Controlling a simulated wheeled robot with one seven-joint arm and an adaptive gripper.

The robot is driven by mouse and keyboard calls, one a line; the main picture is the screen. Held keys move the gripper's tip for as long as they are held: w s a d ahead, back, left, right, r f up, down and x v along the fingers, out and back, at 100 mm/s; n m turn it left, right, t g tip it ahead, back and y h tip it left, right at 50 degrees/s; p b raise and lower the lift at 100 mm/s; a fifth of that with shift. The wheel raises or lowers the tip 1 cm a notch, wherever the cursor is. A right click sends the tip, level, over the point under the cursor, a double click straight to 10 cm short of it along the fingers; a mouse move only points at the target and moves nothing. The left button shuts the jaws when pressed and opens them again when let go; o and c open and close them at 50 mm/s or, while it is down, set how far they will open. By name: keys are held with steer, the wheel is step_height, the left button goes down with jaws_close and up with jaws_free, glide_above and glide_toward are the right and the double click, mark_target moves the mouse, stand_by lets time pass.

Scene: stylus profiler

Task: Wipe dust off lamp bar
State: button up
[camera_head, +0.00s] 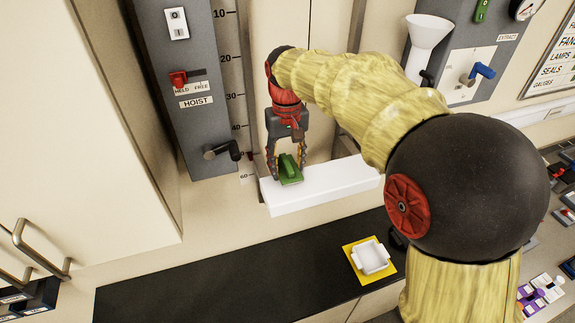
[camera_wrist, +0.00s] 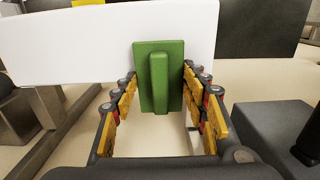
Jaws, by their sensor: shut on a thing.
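My gripper (camera_head: 288,176) points down with its fingers on either side of a green block with a raised ridge (camera_head: 289,165), probably the wiper. The wrist view shows the same green block (camera_wrist: 158,95) between the yellow-padded fingers, and the gripper is shut on it. A long white bar (camera_head: 325,188), which looks like the lamp bar, is at the wall behind the dark counter. The green block is at the bar's left end and overlaps it in both views. I cannot tell whether they touch. The bar also fills the upper wrist view (camera_wrist: 65,45). I cannot make out any dust.
A grey hoist panel (camera_head: 185,130) with levers and a vertical scale stands left of the bar. A white dish (camera_head: 371,257) sits on a yellow square on the black counter (camera_head: 220,275), which is otherwise mostly clear. A white funnel (camera_head: 428,35) is at upper right.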

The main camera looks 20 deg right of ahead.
steer(key=r, duration=0.1)
steer(key=r+p, duration=0.1)
steer(key=r, duration=0.2)
steer(key=shift+s+p, duration=0.3)
steer(key=shift+w+r+p, duration=0.25)
steer(key=shift+r+p, duration=0.25)
steer(key=shift+r, duration=0.05)
steer(key=shift+s+r, duration=0.2)
steer(key=shift+r, duration=0.75)
steer(key=shift+w+r, duration=0.15)
